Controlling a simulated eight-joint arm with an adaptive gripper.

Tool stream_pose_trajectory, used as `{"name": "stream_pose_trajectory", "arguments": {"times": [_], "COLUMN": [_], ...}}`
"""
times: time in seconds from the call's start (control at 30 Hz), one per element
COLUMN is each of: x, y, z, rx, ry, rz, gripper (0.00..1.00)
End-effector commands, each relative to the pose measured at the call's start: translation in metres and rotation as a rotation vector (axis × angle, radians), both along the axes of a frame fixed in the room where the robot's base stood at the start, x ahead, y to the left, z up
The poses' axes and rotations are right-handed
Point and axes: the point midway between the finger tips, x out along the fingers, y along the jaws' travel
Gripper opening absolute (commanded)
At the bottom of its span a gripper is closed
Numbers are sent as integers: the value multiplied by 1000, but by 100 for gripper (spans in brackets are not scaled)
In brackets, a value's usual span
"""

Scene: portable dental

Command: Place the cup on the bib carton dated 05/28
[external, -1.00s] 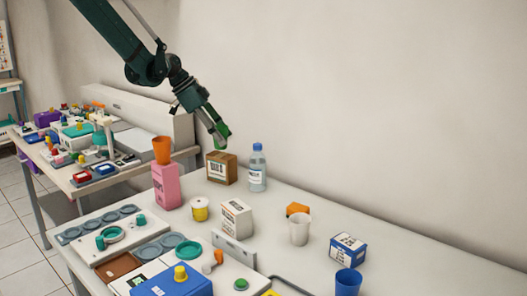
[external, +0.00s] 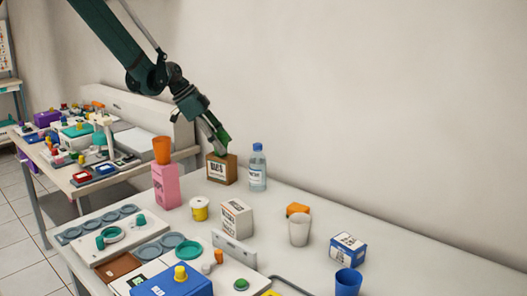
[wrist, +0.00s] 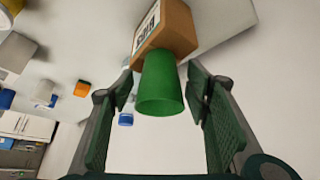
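A green cup (external: 223,144) is at the top of a brown carton (external: 222,172) near the wall; any small gap between them cannot be made out. In the wrist view the cup (wrist: 161,84) has its wide end towards me and its narrow end at the carton (wrist: 172,28). My gripper (wrist: 160,85) has a finger on each side of the cup, with a visible gap on both sides. It is open, and also shows above the carton in the external view (external: 217,136). The carton's printed label is too small to read a date.
A clear bottle (external: 258,168) stands close to the carton's right. A pink carton (external: 166,186) with an orange cup (external: 161,150) on top is to the left. A white box (external: 236,219), white cup (external: 299,230) and blue box (external: 347,250) stand nearer.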

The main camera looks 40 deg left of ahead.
Motion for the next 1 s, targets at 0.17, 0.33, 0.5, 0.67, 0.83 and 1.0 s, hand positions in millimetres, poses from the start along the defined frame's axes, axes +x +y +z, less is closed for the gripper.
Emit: {"name": "stream_pose_trajectory", "arguments": {"times": [0.17, 0.33, 0.5, 0.67, 0.83, 1.0], "x": [0, 0, -2, -9, -17, -26], "y": [0, 0, 3, 9, 17, 26], "z": [0, 2, 9, 22, 40, 60], "rx": [0, 0, 0, 1, 0, 0], "ry": [0, 0, 0, -1, 0, 0], "rz": [0, 0, 0, 1, 1, 1], "gripper": [48, 48, 48, 48, 48, 48]}}
